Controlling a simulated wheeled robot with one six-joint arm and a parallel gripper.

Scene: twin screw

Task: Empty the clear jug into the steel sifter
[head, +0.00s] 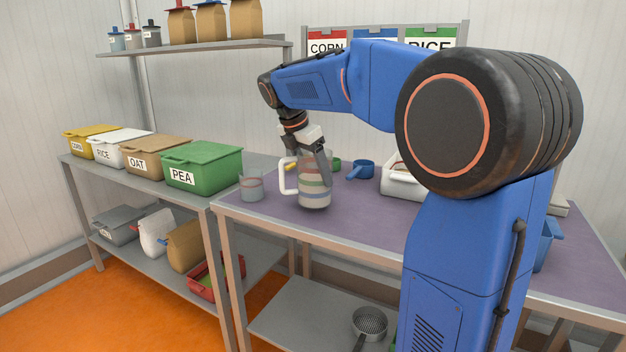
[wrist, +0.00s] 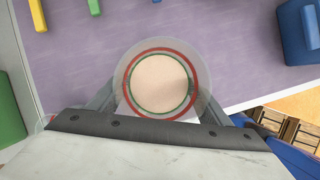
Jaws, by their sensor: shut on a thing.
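The clear jug (head: 314,190) has coloured bands and a white handle on its left, and is upright at the table's near side. I cannot tell whether its base touches the table. In the wrist view the jug (wrist: 160,86) is seen from above, with pale beige contents inside red and green rings. My gripper (head: 316,160) is shut on the jug, a finger on each side; its fingers also show in the wrist view (wrist: 160,98). A steel sifter (head: 370,322) with a perforated bowl sits on the lower shelf under the table.
A small clear cup (head: 251,186) stands left of the jug. A blue scoop or cup (head: 361,169) and a white bin (head: 398,186) are to the right. Labelled bins, including the green PEA bin (head: 203,168), line the left bench. Some purple tabletop (head: 365,215) is clear.

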